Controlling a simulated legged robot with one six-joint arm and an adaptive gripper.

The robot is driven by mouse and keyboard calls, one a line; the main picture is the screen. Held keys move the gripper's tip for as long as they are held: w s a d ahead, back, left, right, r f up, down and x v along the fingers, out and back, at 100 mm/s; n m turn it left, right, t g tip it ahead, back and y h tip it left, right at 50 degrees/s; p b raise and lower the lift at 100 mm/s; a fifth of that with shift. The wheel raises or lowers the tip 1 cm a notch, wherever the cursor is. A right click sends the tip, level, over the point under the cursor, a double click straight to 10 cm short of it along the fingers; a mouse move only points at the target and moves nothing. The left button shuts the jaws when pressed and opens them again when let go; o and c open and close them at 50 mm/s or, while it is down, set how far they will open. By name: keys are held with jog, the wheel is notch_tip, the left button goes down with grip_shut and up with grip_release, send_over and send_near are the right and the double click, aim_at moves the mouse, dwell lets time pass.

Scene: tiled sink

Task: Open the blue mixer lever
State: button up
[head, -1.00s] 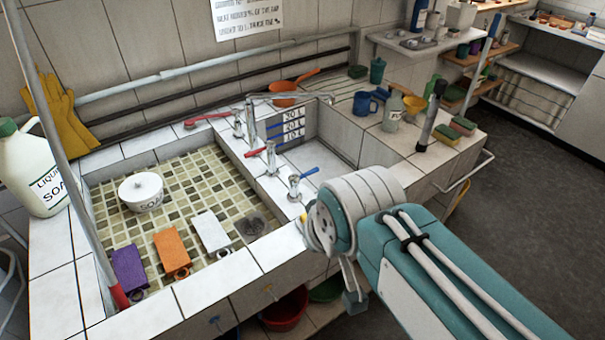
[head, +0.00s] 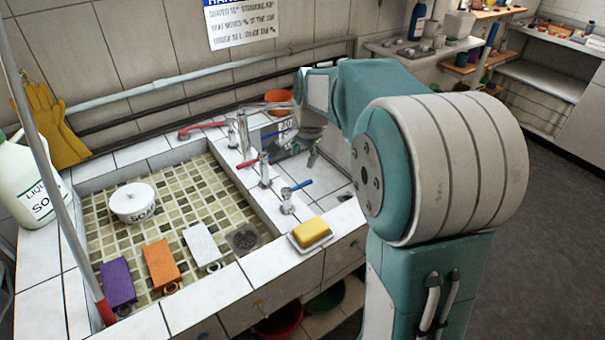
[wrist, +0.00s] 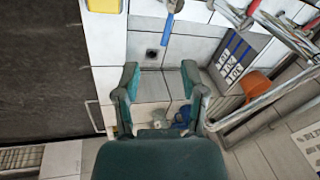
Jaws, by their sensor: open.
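The blue lever (head: 300,186) sits on the front chrome tap (head: 287,205), on the tiled ledge beside the basin. It points right in the head view. In the wrist view the blue lever (wrist: 168,22) is at the top, beyond my fingertips and apart from them. My gripper (wrist: 160,72) is open, with nothing between its two fingers. In the head view my gripper (head: 311,148) is behind and slightly right of the front tap, partly hidden by my arm.
A red-levered tap (head: 251,161) stands just behind the front tap. A yellow sponge (head: 311,232) lies on a dish at the ledge's front. The tiled basin to the left holds a white soap bowl (head: 133,203) and several coloured blocks.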

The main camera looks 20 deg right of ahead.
aim_at(306, 183)
jog(key=w+d+f+m, duration=0.3)
jog(key=w+d+f, duration=0.2)
jog(key=shift+g, duration=0.3)
jog(key=f, duration=0.3)
jog(key=w+f, duration=0.1)
jog(key=f, duration=0.3)
jog(key=w+f, duration=0.1)
jog(key=f, duration=0.2)
jog(key=shift+w+a+f, duration=0.15)
jog(key=shift+a+f, duration=0.2)
jog(key=shift+a, duration=0.05)
jog(key=shift+a, duration=0.1)
grip_shut()
